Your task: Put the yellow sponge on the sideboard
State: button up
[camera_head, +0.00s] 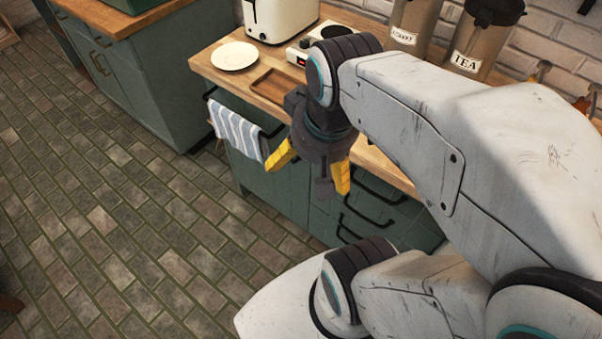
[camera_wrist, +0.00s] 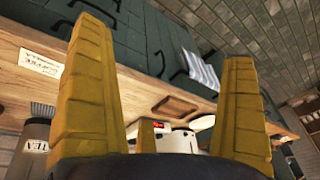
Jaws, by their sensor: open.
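I cannot make out a yellow sponge in either view. My gripper (camera_head: 308,174) is open, its two yellow fingers spread wide in the air in front of the green cabinet. The wrist view shows the same gripper (camera_wrist: 168,45) with no object clearly held between its fingers. A green cabinet with a wooden top (camera_head: 215,70) stands behind my gripper. Another green cabinet (camera_head: 165,75) with a wooden top stands at the upper left. I cannot tell which one is the sideboard. My arm hides much of the nearer top.
A white plate (camera_head: 235,56), a shallow wooden tray (camera_head: 272,88), a white toaster (camera_head: 280,18) and a tea canister (camera_head: 480,38) stand on the nearer top. A striped towel (camera_head: 237,130) hangs at its front. The brick-patterned floor (camera_head: 110,190) at left is mostly clear.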

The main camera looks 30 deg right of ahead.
jog(key=shift+s+a+f+n+y, duration=0.15)
jog(key=shift+s+a+f+n, duration=0.2)
jog(key=shift+s+a+n, duration=0.35)
jog(key=shift+s+a+f+n+y, duration=0.15)
jog(key=shift+s+a+f+n, duration=0.25)
jog(key=shift+a+n, duration=0.55)
jog(key=shift+r, duration=0.1)
